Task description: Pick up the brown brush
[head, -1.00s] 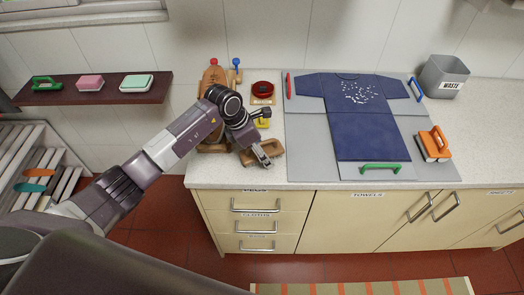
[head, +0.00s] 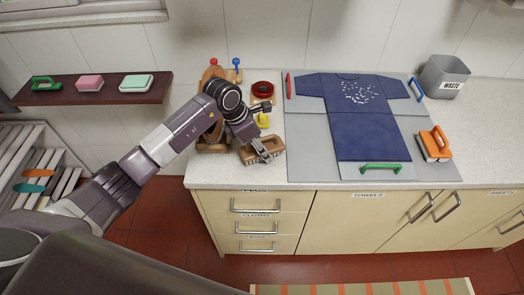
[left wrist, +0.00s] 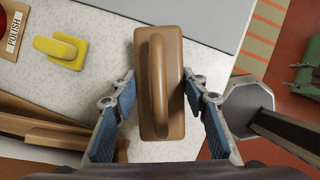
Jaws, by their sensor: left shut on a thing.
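The brown brush (head: 270,153), a block with an arched handle, is at the front left of the counter. It looks slightly raised there, with its pale bristle side showing below; the exact gap to the counter is hard to tell. My left gripper (head: 262,148) is shut on it. In the left wrist view the brush (left wrist: 160,110) lies between the two blue-padded fingers of the gripper (left wrist: 157,85), one at each long side. My right gripper is not in view.
A wooden washboard or rack (head: 212,140) stands just left of the brush. A grey board (head: 305,155) with a blue shirt (head: 370,130) lies to the right. The counter's front edge is close.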

